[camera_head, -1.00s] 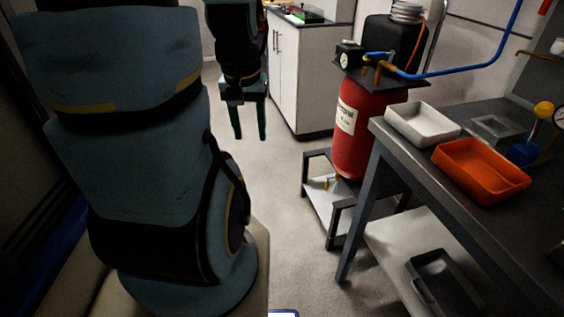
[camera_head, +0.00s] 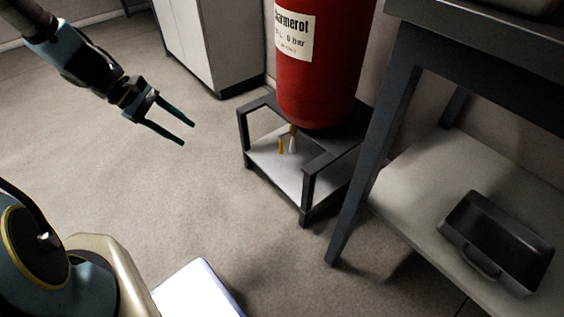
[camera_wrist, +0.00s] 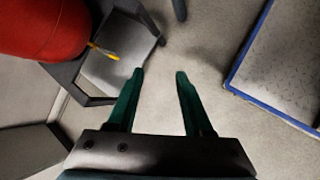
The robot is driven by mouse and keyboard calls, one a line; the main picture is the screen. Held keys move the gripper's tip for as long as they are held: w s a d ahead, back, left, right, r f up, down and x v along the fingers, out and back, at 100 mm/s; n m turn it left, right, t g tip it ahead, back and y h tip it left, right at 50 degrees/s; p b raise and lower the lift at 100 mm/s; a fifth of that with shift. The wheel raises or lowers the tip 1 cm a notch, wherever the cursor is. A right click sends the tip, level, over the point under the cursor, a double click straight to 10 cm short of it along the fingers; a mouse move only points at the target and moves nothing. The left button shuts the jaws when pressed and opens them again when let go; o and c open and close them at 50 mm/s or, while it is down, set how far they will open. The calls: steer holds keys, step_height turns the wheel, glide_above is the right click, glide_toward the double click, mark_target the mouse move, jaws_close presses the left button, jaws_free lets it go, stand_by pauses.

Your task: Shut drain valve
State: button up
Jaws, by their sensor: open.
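The drain valve (camera_head: 282,146) has a yellow lever and hangs beneath the red tank (camera_head: 322,70), inside the dark stand. Its fine shape and the exact lever angle are hard to tell. It also shows in the wrist view (camera_wrist: 105,53), up and left of the fingers, at the red tank's edge. My gripper (camera_head: 188,134) is open and empty, in the air left of the stand and apart from the valve. In the wrist view my gripper (camera_wrist: 160,72) has its two green fingers spread over bare floor.
The dark stand (camera_head: 309,190) has posts and side bars around the valve, over a pale lower shelf. A grey workbench (camera_head: 385,130) stands at right, with a dark tray (camera_head: 500,245) on its lower shelf. A white cabinet (camera_head: 205,45) is behind. Floor left of the stand is clear.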

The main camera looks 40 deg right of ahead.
steer(key=d+f+n+g+h+b, duration=0.1)
steer(key=d+f+n+h+b, duration=0.2)
steer(key=d+f+b, duration=0.55)
steer(key=d+f+n+g+h+b, duration=0.1)
steer(key=d+f+n+h+b, duration=0.15)
steer(key=d+f+b, duration=0.6)
steer(key=n+t+h+b, duration=0.2)
steer(key=n+h+b, duration=0.4)
steer(key=b, duration=0.1)
glide_toward(281, 144)
steer(key=shift+w+f+b+x, duration=0.15)
steer(key=shift+b+x, duration=0.6)
steer(key=shift+x, duration=1)
steer(key=shift+w+f+b+x, duration=0.1)
steer(key=shift+b+x, duration=0.6)
steer(key=shift+x, duration=1)
steer(key=shift+w+f+b+x, duration=0.15)
steer(key=shift+b+x, duration=0.6)
steer(key=shift+x, duration=1)
steer(key=shift+d, duration=0.1)
steer(key=shift+c, duration=0.4)
jaws_close()
